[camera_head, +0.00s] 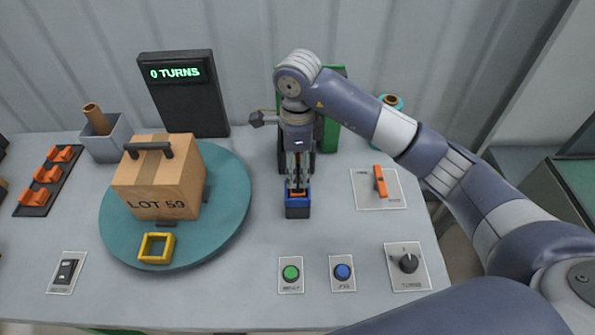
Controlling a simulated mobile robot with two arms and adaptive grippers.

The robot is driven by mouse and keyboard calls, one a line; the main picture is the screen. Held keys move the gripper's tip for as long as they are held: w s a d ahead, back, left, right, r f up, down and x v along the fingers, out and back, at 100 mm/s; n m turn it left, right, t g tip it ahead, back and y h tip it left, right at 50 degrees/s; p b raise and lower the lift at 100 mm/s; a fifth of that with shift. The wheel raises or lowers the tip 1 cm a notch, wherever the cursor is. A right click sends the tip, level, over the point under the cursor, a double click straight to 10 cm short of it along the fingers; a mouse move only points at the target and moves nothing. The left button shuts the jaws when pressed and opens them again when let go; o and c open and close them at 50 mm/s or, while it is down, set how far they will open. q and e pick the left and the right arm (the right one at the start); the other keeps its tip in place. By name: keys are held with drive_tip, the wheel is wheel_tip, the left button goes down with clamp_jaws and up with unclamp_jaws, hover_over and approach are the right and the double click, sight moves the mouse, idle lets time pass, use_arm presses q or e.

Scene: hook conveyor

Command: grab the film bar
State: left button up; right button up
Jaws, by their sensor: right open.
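A small blue and black block (297,208) stands on the table right of the turntable. My left gripper is not in view.
A teal turntable (232,205) carries a cardboard box marked LOT 59 (152,190) and a yellow square ring (156,248). A black display (188,105) reads 0 TURNS.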

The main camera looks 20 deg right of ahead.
clamp_jaws()
drive_tip(key=shift+r, duration=0.15)
